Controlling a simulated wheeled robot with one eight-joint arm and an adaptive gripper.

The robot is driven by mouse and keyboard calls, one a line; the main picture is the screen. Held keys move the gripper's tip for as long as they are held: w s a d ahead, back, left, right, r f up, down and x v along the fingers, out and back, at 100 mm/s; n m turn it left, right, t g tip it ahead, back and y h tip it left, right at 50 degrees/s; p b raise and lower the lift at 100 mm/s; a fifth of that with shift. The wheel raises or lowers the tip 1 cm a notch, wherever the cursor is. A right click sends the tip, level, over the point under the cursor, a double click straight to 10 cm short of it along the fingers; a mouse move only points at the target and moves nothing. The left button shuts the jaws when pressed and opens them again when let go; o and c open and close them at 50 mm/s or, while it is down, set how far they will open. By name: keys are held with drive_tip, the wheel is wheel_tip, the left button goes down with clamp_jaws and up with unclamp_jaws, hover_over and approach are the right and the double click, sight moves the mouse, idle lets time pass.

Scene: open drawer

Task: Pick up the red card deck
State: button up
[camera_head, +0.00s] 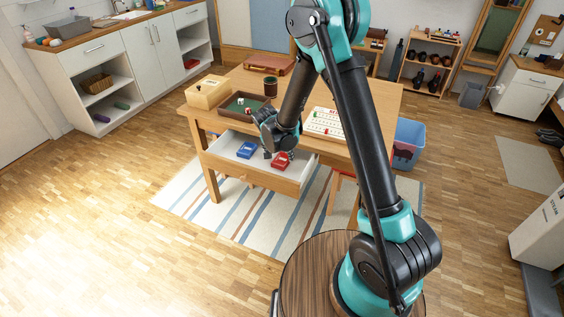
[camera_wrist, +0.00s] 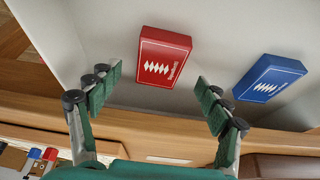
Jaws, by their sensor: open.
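The red card deck (camera_head: 281,160) lies in the open drawer, toward its right side in the head view. In the wrist view the red deck (camera_wrist: 164,57) lies flat on the drawer floor, ahead of and between my fingertips. My gripper (camera_head: 273,150) reaches down into the drawer close to the deck, partly covering the space behind it. In the wrist view my gripper (camera_wrist: 152,90) is open and empty, with one green-padded finger on each side. A blue card deck (camera_wrist: 270,78) lies to the right of the red one; it also shows in the head view (camera_head: 246,150).
The white drawer (camera_head: 222,152) has raised walls around the decks. Above it, the wooden table (camera_head: 380,98) carries a dice tray (camera_head: 262,98), a wooden box (camera_head: 207,93), a dark cup (camera_head: 270,87), a board game (camera_head: 324,123) and a brown case (camera_head: 269,64).

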sight(282, 159)
drive_tip(key=shift+x, duration=1.8)
drive_tip(key=shift+c, duration=0.2)
drive_tip(key=c, duration=1.2)
